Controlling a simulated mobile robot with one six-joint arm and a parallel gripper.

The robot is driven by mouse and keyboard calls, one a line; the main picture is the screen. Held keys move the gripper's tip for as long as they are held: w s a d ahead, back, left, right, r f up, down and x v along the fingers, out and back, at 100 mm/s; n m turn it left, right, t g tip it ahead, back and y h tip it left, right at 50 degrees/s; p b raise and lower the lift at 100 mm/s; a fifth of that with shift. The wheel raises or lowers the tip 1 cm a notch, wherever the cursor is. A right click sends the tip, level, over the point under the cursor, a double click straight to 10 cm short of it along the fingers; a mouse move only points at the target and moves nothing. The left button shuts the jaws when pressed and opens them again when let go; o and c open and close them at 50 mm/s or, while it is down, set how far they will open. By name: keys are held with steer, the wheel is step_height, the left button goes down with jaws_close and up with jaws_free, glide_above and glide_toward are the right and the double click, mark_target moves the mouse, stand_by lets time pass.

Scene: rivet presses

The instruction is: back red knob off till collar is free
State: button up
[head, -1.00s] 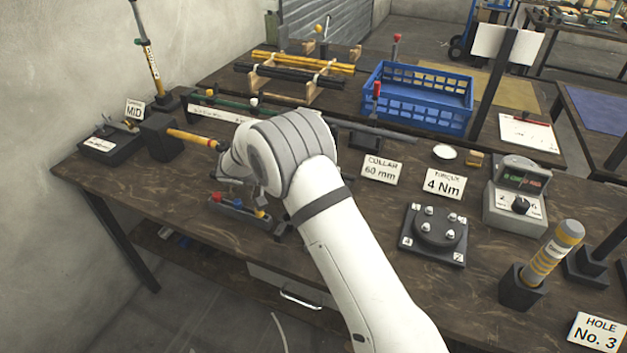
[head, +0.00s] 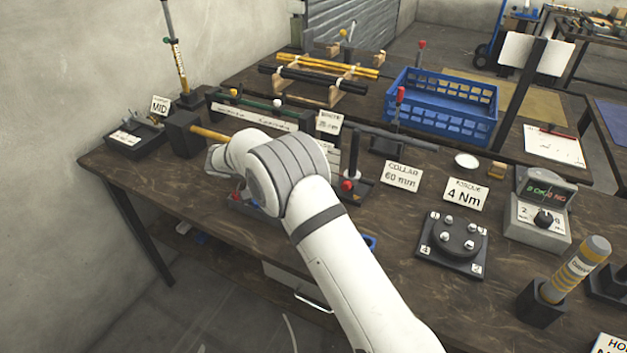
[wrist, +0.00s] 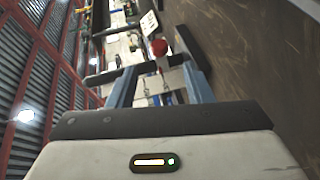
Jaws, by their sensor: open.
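A red knob (head: 347,185) shows low on a dark upright stand (head: 354,160) just right of my arm's elbow in the head view. The collar cannot be told apart clearly from the dark stand. In the wrist view a red knob (wrist: 158,47) lies ahead, between the lines of my two fingers and past their tips. My gripper (wrist: 158,72) is open, with nothing seen held between the fingers.
A collar card reading 60 mm (head: 402,175) stands right of the stand. A blue crate (head: 440,110) is behind. A plate with several pegs (head: 455,240) and a torque tester (head: 540,215) lie to the right. A dark block with a yellow rod (head: 185,135) is left.

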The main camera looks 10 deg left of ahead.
mark_target(344, 184)
steer(key=shift+d+r, duration=0.1)
steer(key=shift+w+d+r, duration=0.15)
steer(key=shift+d+r, duration=0.05)
steer(key=shift+d, duration=0.05)
steer(key=s+d+r+m+t+y+p, duration=0.35)
steer(key=d+r+y, duration=0.35)
steer(key=y, duration=0.5)
steer(key=shift+g, duration=0.35)
steer(key=x, duration=0.8)
steer(key=shift+w+a+f, duration=0.15)
steer(key=shift+w+a, duration=0.15)
steer(key=shift+a, duration=0.05)
steer(key=shift+c, duration=0.6)
